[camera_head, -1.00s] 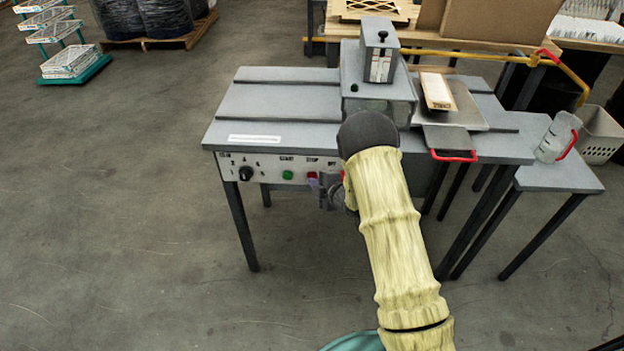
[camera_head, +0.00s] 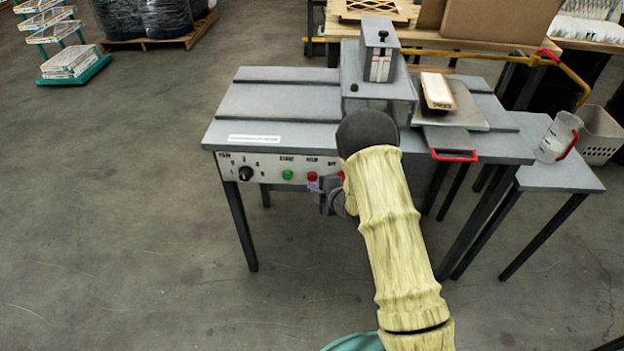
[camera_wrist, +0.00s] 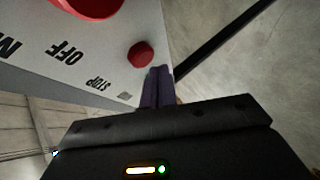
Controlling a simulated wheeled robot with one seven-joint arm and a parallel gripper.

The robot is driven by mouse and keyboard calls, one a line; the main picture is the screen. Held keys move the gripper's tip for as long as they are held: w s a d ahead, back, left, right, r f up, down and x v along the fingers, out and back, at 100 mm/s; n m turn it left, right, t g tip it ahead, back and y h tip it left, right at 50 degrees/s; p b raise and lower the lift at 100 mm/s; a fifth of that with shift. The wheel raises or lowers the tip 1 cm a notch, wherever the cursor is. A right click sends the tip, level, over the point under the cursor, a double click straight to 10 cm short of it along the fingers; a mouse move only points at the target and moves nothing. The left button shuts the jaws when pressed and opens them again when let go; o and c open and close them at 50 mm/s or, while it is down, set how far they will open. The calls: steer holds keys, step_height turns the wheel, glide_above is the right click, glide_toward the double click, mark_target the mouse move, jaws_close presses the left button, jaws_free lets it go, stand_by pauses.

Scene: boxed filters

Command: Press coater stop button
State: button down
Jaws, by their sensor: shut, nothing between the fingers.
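The coater (camera_head: 270,100) is a grey table-like machine with a white control panel (camera_head: 225,166) on its front. The red stop button (camera_head: 312,176) is on this panel, right of the green start button (camera_head: 288,175). In the wrist view the stop button (camera_wrist: 141,54) sits near the STOP label, just beyond the fingertips. My gripper (camera_head: 322,196) is at the panel, just below and right of the button. In the wrist view its dark fingers (camera_wrist: 158,72) are together and empty, their tips very close to the button; I cannot tell whether they touch it.
A larger red control (camera_wrist: 95,5) by the OFF label is close by in the wrist view. A black knob (camera_head: 246,174) is at the panel's left. A boxed filter (camera_head: 437,91) lies on the plate above a red handle (camera_head: 454,156). The floor in front is clear.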

steer(key=s, duration=0.5)
steer(key=shift+a+b, duration=0.1)
steer(key=shift+b, duration=0.25)
stand_by(0.8)
